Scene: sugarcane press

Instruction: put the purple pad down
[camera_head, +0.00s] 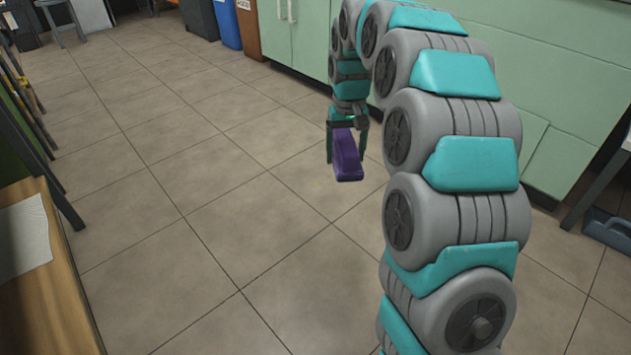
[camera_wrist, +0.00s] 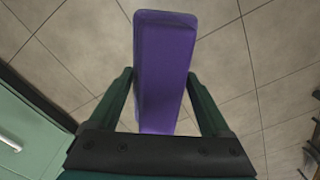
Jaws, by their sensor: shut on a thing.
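The purple pad (camera_head: 346,155) is a long block held in my gripper (camera_head: 347,145), which hangs from my arched arm over the tiled floor. In the wrist view the pad (camera_wrist: 165,65) stands out between the two dark green fingers of my gripper (camera_wrist: 162,100), pointing away from the palm. The fingers are shut on its sides. Only floor tiles show behind the pad in both views, and nothing is seen to touch it from below. Its height above the floor is hard to tell.
Light green cabinets (camera_head: 545,75) line the right and back. A blue bin (camera_head: 227,22) and a brown bin (camera_head: 248,28) stand at the back. A wooden table (camera_head: 62,290) with a paper sheet (camera_head: 25,235) is at the lower left. The tiled floor (camera_head: 170,180) between is clear.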

